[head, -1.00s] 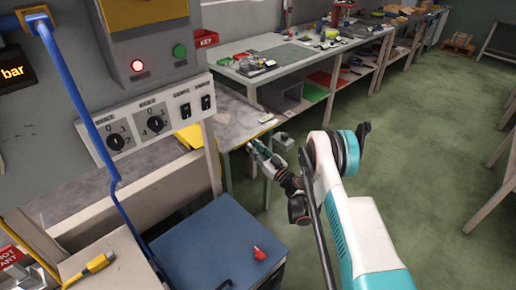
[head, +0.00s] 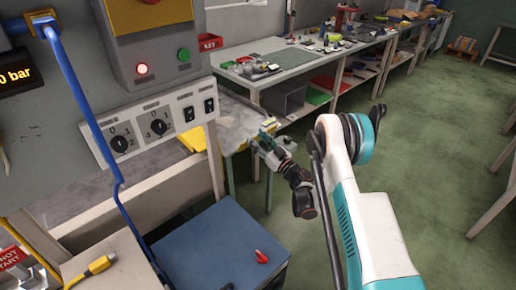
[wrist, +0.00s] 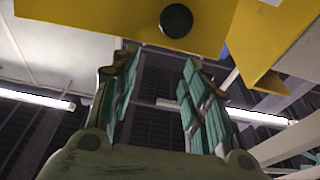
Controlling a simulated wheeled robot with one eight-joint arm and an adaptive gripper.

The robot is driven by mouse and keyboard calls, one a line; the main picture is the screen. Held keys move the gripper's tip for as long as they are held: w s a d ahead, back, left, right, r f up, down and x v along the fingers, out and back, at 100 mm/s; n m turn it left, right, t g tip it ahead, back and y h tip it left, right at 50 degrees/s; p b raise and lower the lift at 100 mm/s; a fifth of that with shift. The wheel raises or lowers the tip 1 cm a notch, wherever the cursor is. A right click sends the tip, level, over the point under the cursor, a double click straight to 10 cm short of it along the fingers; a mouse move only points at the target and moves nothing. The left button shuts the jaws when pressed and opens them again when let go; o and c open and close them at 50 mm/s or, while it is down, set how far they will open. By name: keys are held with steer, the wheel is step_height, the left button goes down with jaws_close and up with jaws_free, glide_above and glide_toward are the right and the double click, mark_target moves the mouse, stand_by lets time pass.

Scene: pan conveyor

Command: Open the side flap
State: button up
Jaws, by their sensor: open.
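My gripper (head: 265,132) is by the front corner of the grey-topped bench, beside the control panel. In the wrist view my gripper (wrist: 160,64) is open, with nothing between its two fingers. A yellow panel with a round black knob (wrist: 176,20) lies just beyond the fingertips; I take it for the side flap (wrist: 100,14). The knob is slightly right of the midline between the fingers. I cannot tell whether the fingers touch the panel. In the head view, yellow parts (head: 191,138) show at the bench edge, but the knob cannot be made out.
A control panel (head: 150,128) with dials and switches stands at the left. A blue-topped cabinet (head: 205,245) with a small red object (head: 261,257) is below it. A long workbench (head: 290,60) with tools runs behind.

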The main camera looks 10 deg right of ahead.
steer(key=shift+r, duration=1.75)
